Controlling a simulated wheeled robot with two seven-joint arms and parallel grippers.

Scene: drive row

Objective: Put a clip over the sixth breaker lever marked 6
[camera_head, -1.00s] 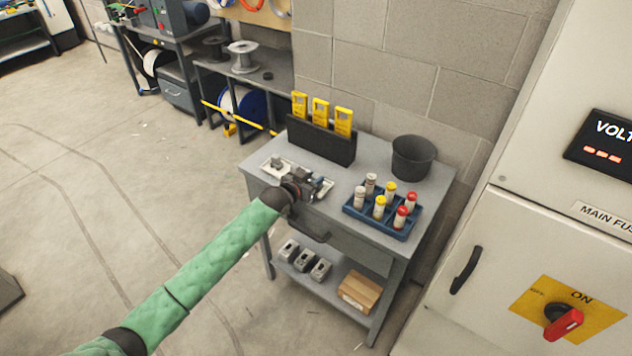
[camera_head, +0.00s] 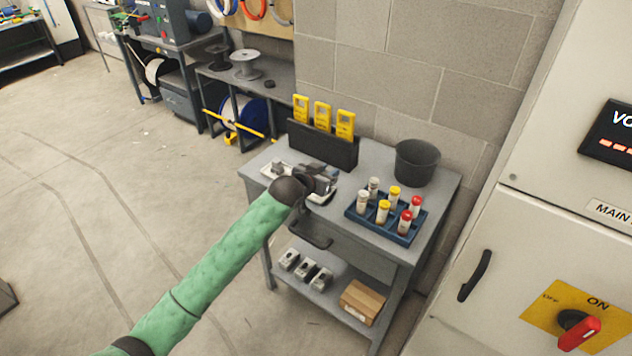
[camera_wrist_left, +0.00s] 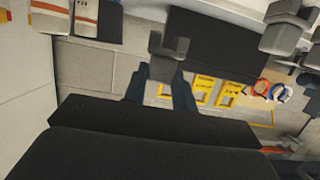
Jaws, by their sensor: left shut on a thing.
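My left gripper (camera_head: 318,180) is over the small white tray (camera_head: 265,172) on the grey cart. In the left wrist view its dark fingers (camera_wrist_left: 160,88) are shut on a grey clip (camera_wrist_left: 168,45), which shows beyond the fingertips. In the head view the arm and hand partly cover the tray, and the held clip is hard to make out. Another grey clip (camera_head: 278,166) sits at the tray's left end. Grey clip-like pieces (camera_wrist_left: 287,28) also show at the wrist view's upper right. No breaker lever marked 6 shows. My right gripper is out of view.
The cart top also holds a blue rack (camera_head: 400,238) of capped cylinders, a black bin (camera_head: 415,162) and a black holder (camera_head: 322,145) with yellow devices. A cabinet with a red rotary switch (camera_head: 578,332) stands right. Open floor lies left.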

